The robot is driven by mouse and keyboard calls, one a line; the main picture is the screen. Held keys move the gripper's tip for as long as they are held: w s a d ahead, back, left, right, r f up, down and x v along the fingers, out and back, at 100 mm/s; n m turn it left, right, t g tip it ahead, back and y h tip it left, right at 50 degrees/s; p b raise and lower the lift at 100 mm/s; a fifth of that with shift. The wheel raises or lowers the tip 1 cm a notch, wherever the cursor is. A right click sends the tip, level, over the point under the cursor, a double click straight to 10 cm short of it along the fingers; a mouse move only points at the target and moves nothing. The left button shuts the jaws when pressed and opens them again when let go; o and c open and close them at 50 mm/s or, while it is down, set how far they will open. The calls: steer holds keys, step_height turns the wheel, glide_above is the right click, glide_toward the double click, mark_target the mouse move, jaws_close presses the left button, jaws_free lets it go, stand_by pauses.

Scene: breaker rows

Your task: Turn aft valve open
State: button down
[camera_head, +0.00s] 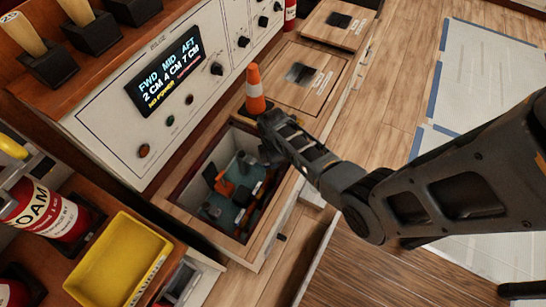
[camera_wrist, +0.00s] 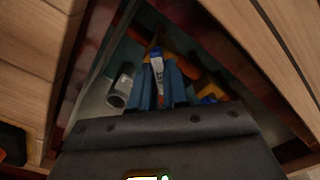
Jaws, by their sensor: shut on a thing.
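My gripper (camera_head: 268,153) reaches down into the open floor hatch (camera_head: 183,200). In the wrist view its blue fingers (camera_wrist: 164,85) are closed on a yellow-orange valve handle with a white and blue tag (camera_wrist: 157,66). The fingers cover much of it, and I cannot read the tag. A second yellow and blue part (camera_wrist: 210,93) lies right of the fingers, and a grey pipe end (camera_wrist: 120,92) lies left. In the head view an orange valve handle (camera_head: 222,184) stands in the hatch, left of my gripper.
An orange cone (camera_head: 255,92) stands on the wood at the hatch's far edge. The panel display (camera_head: 171,74) reads FWD 2 CM, MID 4 CM, AFT 7 CM, NO POWER. A yellow bin (camera_head: 120,262) and red extinguisher (camera_head: 45,212) are at lower left.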

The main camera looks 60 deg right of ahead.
steer(key=m+p, duration=0.1)
steer(key=m, duration=0.3)
steer(key=shift+m, duration=0.3)
steer(key=m+p, duration=0.1)
steer(key=m, duration=0.3)
steer(key=shift+a+m, duration=0.1)
steer(key=shift+m, duration=0.2)
steer(key=c, duration=1.1)
jaws_free()
steer(key=shift+s, duration=0.1)
steer(key=shift+r+p, duration=1.45)
steer(key=shift+r, duration=2.45)
